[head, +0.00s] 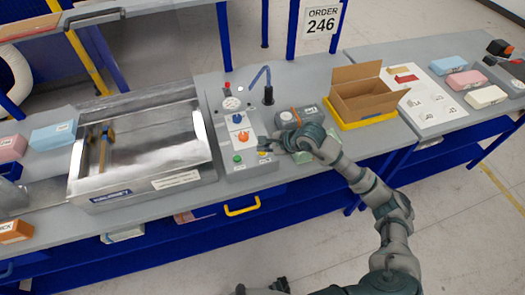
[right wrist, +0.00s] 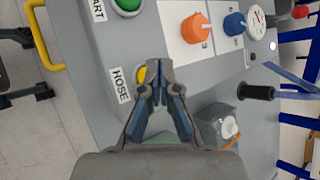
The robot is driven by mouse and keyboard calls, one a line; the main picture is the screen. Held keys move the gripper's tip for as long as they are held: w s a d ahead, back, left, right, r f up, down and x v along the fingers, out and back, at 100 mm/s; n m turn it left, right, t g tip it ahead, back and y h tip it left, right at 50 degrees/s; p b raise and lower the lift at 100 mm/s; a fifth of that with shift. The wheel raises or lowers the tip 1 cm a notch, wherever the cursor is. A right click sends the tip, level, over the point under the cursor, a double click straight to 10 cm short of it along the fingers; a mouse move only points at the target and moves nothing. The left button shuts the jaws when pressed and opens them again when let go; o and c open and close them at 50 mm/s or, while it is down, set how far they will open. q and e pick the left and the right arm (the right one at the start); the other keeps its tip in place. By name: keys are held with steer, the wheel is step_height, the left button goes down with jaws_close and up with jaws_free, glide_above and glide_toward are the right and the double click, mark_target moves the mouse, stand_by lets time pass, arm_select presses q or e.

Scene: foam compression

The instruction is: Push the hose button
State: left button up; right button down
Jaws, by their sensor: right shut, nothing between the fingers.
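The grey control panel (head: 222,118) stands on the bench, right of the metal basin. Its yellow hose button (head: 263,154) is at the front right; in the right wrist view the yellow button (right wrist: 141,75) shows beside the HOSE label (right wrist: 120,85), partly hidden by my fingers. My right gripper (head: 270,146) is shut and empty, its tips over the panel close to the yellow button; the right wrist view shows the closed tips (right wrist: 156,66) just beside it. I cannot tell whether they touch. My left gripper (head: 262,288) shows only as two separated tips at the bottom edge.
A green button (head: 238,159), orange knob (head: 242,137), blue knob (head: 237,118) and gauge (head: 232,104) share the panel. A grey box (head: 285,117) and an open carton (head: 364,93) stand to the right. The metal basin (head: 185,165) is at left.

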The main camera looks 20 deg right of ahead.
steer(key=shift+f+b, duration=0.3)
stand_by(0.6)
steer(key=shift+r, duration=0.1)
steer(key=shift+r+p, duration=0.35)
steer(key=shift+r, duration=0.4)
steer(key=shift+r+p, duration=1.45)
steer(key=shift+r, duration=1.55)
